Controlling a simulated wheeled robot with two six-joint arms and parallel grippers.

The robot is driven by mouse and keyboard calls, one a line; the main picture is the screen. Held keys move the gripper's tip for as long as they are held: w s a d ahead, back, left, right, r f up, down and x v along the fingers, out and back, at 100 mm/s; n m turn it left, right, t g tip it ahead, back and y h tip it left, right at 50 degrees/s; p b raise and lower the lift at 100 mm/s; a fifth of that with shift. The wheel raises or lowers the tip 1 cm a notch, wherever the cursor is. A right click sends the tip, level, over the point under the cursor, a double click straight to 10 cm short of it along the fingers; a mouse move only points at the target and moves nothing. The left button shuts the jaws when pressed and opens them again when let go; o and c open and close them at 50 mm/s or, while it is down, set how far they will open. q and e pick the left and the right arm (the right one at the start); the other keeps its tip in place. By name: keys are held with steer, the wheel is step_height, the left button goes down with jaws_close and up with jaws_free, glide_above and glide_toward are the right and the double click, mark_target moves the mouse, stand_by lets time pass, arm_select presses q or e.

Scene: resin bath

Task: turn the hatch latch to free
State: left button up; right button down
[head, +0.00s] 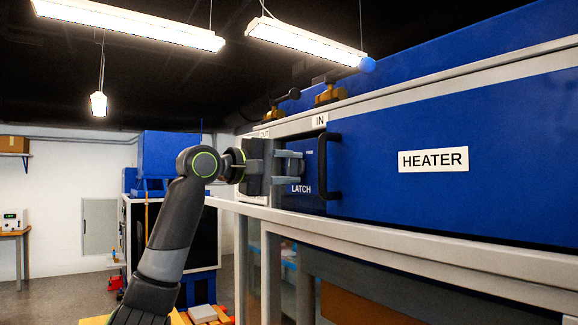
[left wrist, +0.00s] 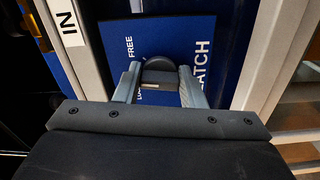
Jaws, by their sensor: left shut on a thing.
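My left gripper (head: 290,166) reaches the blue latch plate (head: 312,160) on the side of the heater, beside a black bar handle (head: 332,165). In the left wrist view the two grey fingers (left wrist: 158,84) are shut on the dark, round-topped latch knob (left wrist: 158,68), one on each side. The plate (left wrist: 190,30) carries the words FREE and LATCH and a third word partly hidden by a finger. The knob's pointing direction is hard to tell. In the head view the gripper hides the knob. My right gripper is not in view.
The large blue heater hatch panel (head: 450,200) with a HEATER sign (head: 433,159) fills the right. A grey frame rail (head: 420,254) runs below it. Brass-coloured fittings (head: 330,94) stand on top. Open floor (head: 60,300) lies at the left.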

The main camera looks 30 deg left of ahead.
arm_select(q)
steer(key=m, duration=0.3)
steer(key=shift+f+m+p, duration=0.1)
steer(key=shift+m+p, duration=0.2)
steer(key=shift+p, duration=0.05)
steer(key=shift+f+m+p, duration=0.15)
steer(key=shift+m+p, duration=0.25)
steer(key=shift+m, duration=1.4)
steer(key=o, duration=1)
